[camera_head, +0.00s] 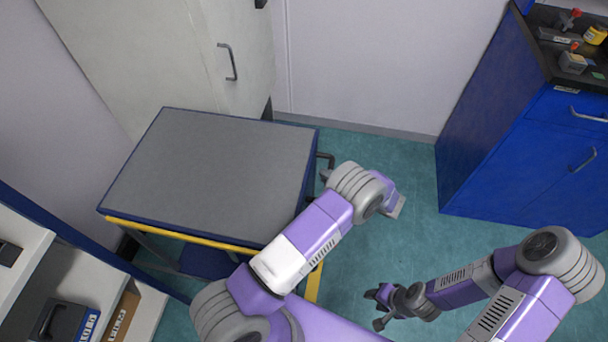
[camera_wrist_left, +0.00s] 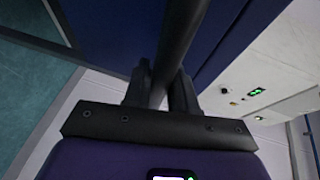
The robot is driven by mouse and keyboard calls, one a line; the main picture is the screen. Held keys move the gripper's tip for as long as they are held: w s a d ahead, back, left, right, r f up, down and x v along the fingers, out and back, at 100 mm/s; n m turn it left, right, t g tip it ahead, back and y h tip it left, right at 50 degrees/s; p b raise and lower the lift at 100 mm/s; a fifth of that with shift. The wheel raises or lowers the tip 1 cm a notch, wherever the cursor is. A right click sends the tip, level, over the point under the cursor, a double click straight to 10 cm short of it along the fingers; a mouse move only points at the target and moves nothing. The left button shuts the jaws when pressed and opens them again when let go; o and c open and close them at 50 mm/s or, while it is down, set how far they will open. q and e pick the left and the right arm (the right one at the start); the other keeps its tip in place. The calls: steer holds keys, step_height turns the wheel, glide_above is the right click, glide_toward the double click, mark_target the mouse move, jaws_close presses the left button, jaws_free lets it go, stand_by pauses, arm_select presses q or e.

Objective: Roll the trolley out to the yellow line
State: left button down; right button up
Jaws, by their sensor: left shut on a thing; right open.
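My right gripper (camera_head: 376,308) is open and empty above the floor.
A pale cabinet (camera_head: 170,50) stands behind the trolley, close to it. White shelves (camera_head: 60,270) with boxes are at the lower left, near the trolley's front corner. A blue cabinet (camera_head: 525,140) stands at right. Green floor (camera_head: 390,240) is clear between trolley and blue cabinet.

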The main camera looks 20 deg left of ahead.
arm_select(q)
steer(key=shift+w+d+b, duration=0.2)
steer(key=shift+d+b, duration=0.05)
steer(key=shift+d, duration=0.65)
steer(key=shift+w+d+b, duration=0.2)
steer(key=shift+w+d, duration=0.05)
steer(key=shift+d, duration=0.6)
steer(key=shift+w+d+b, duration=0.2)
steer(key=shift+d+b, duration=0.05)
steer(key=shift+d, duration=0.65)
steer(key=c, duration=1)
jaws_free()
steer(key=shift+d, duration=0.1)
steer(key=p+v, duration=0.1)
steer(key=v, duration=0.6)
steer(key=shift+d, duration=0.2)
steer(key=shift+r, duration=0.15)
